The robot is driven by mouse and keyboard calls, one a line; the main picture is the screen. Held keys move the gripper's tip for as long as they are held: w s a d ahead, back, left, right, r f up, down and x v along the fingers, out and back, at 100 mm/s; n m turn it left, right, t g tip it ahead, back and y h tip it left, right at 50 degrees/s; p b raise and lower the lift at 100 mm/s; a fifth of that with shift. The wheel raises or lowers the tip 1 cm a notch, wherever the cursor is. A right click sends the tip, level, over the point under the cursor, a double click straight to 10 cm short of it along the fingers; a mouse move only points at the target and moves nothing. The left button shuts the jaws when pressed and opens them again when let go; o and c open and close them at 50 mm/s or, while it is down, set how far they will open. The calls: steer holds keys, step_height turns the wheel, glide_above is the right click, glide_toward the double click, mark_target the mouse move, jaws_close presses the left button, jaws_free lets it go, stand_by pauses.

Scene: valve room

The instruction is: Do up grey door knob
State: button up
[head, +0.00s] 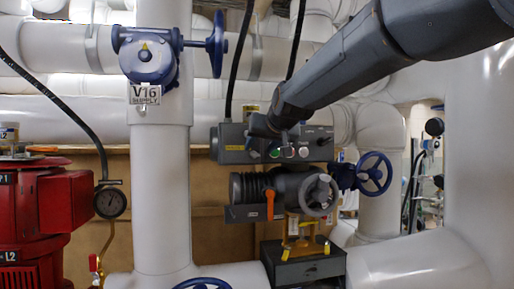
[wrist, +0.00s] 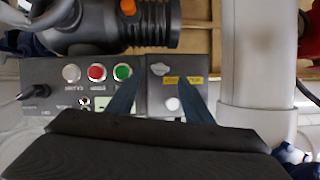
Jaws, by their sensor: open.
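The grey door knob (wrist: 160,69) shows in the wrist view as a small wing-shaped knob on the dark grey door (wrist: 156,100), beside a yellow label (wrist: 182,79). My gripper (wrist: 159,74) is open, with one dark finger on each side of the knob in the picture. The fingers point at the door; I cannot tell how far the tips are from it or whether they touch the knob. In the head view, my gripper (head: 262,126) is at the front of the grey control box (head: 232,143). I cannot make out the knob there.
Red and green buttons (wrist: 122,72) sit beside the door. A valve actuator with an orange lever (head: 270,204) and a handwheel (head: 320,195) is below the box. A white vertical pipe (head: 162,200) stands to the left. A blue handwheel (head: 375,174) is to the right.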

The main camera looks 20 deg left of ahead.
mark_target(255, 153)
steer(key=shift+p+x, duration=0.6)
steer(key=shift+x, duration=1.3)
steer(key=c, duration=1)
steer(key=shift+c, duration=0.2)
